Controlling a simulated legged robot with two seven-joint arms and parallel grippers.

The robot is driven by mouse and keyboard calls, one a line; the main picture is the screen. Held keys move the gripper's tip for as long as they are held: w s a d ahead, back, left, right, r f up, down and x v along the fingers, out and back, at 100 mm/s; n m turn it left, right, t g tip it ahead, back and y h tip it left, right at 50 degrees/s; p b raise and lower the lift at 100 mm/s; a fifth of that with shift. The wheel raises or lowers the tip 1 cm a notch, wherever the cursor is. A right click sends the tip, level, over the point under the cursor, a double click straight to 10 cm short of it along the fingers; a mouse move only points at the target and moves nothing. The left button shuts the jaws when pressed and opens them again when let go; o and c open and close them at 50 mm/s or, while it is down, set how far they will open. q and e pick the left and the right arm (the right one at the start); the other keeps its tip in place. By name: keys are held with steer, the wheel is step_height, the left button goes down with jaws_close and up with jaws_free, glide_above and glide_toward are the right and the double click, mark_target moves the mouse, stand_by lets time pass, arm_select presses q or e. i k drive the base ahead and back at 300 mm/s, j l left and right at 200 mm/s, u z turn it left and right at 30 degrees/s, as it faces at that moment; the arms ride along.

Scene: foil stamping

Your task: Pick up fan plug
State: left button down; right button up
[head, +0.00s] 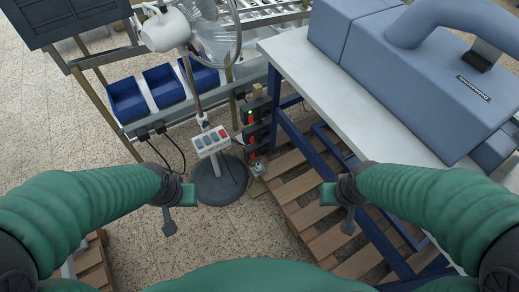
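The white fan (190,28) stands left of centre on a pole with a round dark base (220,181). Its control box (210,141) has several grey buttons and a red one. A dark upright socket strip (254,125) with green and red lights stands right of the pole. A small pale piece (258,169) shows at its foot; I cannot tell whether this is the fan plug. My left gripper (178,208) is in front of the fan base, to its left. My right gripper (338,208) is over the pallet. Neither visibly holds anything; their finger gaps are unclear.
A pale table (290,50) on blue legs carries a large blue machine (420,70) at right. A wooden pallet (290,190) lies beneath it. Blue bins (128,101) and dark plugs with a hanging cable (150,130) are on the left rack.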

mark_target(258, 169)
steer(key=i+j, duration=0.2)
steer(key=i+j+z, duration=0.5)
steer(key=j+z, duration=0.25)
steer(key=i+j+z, duration=0.15)
steer(key=j+z, duration=0.2)
steer(key=z, duration=0.75)
